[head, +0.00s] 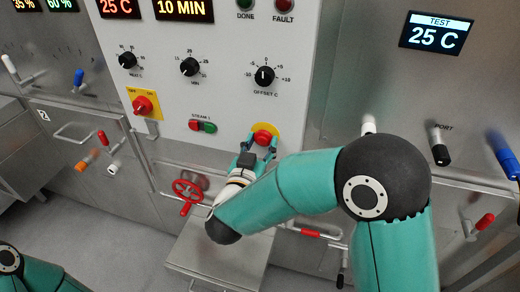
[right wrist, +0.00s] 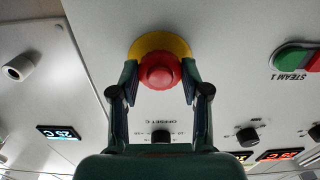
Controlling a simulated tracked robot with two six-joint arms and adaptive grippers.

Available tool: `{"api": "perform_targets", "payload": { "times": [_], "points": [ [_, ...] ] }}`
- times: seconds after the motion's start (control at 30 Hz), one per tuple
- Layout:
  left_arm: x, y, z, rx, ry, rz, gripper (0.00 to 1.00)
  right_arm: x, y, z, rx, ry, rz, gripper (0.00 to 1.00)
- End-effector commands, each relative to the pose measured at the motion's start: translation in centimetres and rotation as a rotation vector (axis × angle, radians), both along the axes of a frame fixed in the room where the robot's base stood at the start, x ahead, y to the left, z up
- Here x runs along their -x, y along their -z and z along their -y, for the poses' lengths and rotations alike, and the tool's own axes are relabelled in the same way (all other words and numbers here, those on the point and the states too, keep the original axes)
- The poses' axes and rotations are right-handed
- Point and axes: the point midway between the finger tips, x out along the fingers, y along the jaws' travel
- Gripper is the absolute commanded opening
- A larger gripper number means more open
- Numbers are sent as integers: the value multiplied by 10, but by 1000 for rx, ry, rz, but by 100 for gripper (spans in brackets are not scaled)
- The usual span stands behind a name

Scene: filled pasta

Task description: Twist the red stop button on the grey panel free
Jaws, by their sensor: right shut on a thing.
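The red stop button (head: 263,136) sits on a round yellow plate (head: 275,127) low on the light grey panel (head: 218,95). My right gripper (head: 262,145) reaches it from below and is shut on the button, with one finger on each side. In the right wrist view the round red button (right wrist: 158,72) shows between the two fingertips (right wrist: 160,80), in front of its yellow plate (right wrist: 150,43). Whether the button is turned or sprung out I cannot tell. My left gripper is out of view; only part of my left arm shows at the lower left.
Black knobs (head: 264,75) line the panel above the button. The green and red STEAM 1 buttons (head: 203,126) and a red rotary switch (head: 143,105) are to its left. A red handwheel (head: 188,191) and a steel box (head: 219,258) are lower down.

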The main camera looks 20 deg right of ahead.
Motion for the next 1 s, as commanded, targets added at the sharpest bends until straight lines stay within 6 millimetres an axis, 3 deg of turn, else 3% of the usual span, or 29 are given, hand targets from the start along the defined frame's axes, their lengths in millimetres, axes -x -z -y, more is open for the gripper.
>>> {"api": "perform_targets", "payload": {
  "times": [0.03, 0.5, 1.0],
  "points": [
    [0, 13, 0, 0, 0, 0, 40, 0, 6, -1, -30, -4, 23, 12],
    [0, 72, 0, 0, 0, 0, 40, 0, 5, -1, -350, -4, 239, 12],
    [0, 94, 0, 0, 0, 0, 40, -1, 1, -1, -509, -3, 343, 12]
  ]
}}
